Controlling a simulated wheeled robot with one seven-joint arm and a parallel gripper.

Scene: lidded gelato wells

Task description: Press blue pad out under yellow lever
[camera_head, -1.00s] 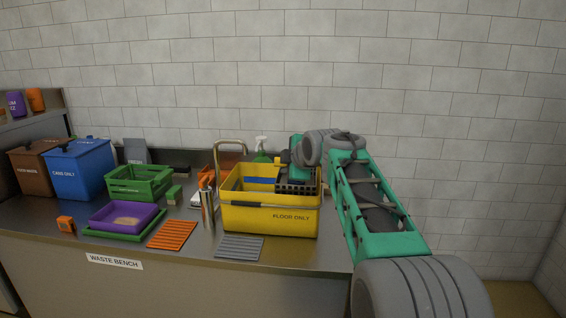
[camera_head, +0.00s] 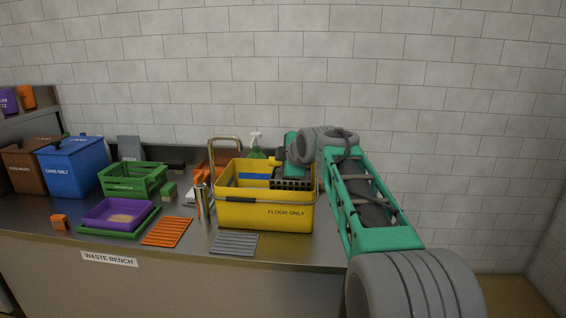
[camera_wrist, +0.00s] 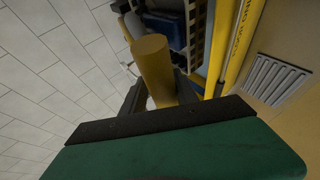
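The yellow bucket (camera_head: 262,215) marked FLOOR ONLY stands on the steel bench. A blue pad (camera_head: 254,177) shows as a flat strip inside it, left of a dark slotted press part (camera_head: 291,184). In the wrist view a blue part (camera_wrist: 168,30) is partly hidden behind the lever. The yellow lever (camera_wrist: 153,58) is a thick round bar; its end shows in the head view (camera_head: 274,161). My gripper (camera_wrist: 160,88) has one dark finger on each side of the lever and seems closed on it; finger contact is hard to see. In the head view my gripper is above the bucket's right rear.
A tall metal loop handle (camera_head: 226,139) and a green spray bottle (camera_head: 256,143) stand behind the bucket. Steel cylinders (camera_head: 203,203) stand at its left. A grey ribbed mat (camera_head: 234,243) and an orange one (camera_head: 168,232) lie in front. A green crate (camera_head: 132,181) is farther left.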

